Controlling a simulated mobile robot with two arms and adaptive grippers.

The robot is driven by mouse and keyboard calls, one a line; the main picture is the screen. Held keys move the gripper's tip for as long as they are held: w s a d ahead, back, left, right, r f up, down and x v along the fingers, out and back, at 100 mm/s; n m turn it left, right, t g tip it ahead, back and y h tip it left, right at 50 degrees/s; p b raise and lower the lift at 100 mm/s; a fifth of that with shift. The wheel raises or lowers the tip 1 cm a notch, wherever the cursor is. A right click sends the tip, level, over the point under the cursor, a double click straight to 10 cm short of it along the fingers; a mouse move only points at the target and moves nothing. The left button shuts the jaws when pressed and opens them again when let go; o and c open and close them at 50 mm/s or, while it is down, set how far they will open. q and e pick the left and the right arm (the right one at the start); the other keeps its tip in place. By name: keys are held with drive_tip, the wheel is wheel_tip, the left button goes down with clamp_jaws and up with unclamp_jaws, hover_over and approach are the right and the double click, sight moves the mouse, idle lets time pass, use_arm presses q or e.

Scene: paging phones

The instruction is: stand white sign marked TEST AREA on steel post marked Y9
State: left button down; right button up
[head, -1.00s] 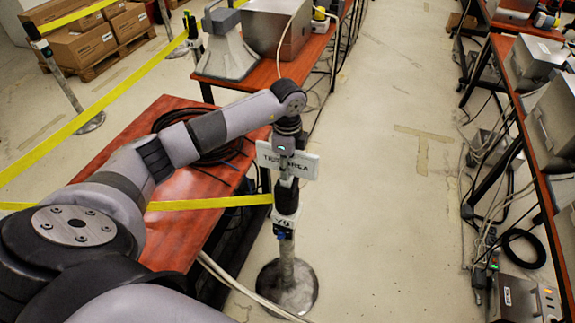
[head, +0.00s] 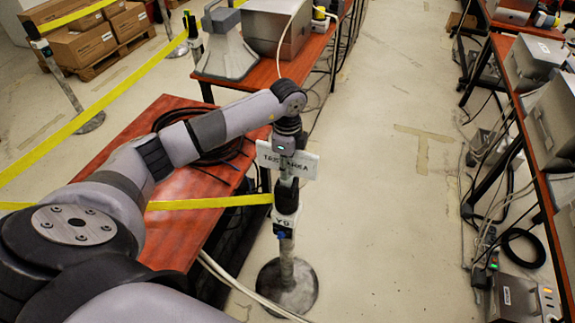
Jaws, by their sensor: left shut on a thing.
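The white sign marked TEST AREA (head: 303,166) is upright at the end of my left arm, just above the post top. My left gripper (head: 286,150) is shut on the sign from above and covers part of its lettering. The steel post marked Y9 (head: 286,262) stands below it on a round floor base, with a black head and a yellow belt running left. The sign's lower end overlaps the post's top in the picture; I cannot tell whether it is seated there. My right gripper is not in view.
A red-brown table (head: 190,186) with a coiled black cable stands left of the post. Another table (head: 268,75) behind holds a grey horn and a metal box. Yellow belts (head: 85,118) cross the left. The aisle (head: 400,220) to the right is clear floor.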

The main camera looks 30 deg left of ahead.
use_arm(q)
drive_tip(key=shift+f+b, duration=0.4)
drive_tip(key=shift+f, duration=0.2)
drive_tip(key=c, duration=1.5)
unclamp_jaws()
drive_tip(key=shift+r, duration=0.1)
wheel_tip(320, 180, up, 6)
drive_tip(key=p, duration=0.4)
drive_tip(key=shift+p, duration=0.3)
drive_tip(key=shift+r+p, duration=1.8)
drive_tip(key=shift+r, duration=0.65)
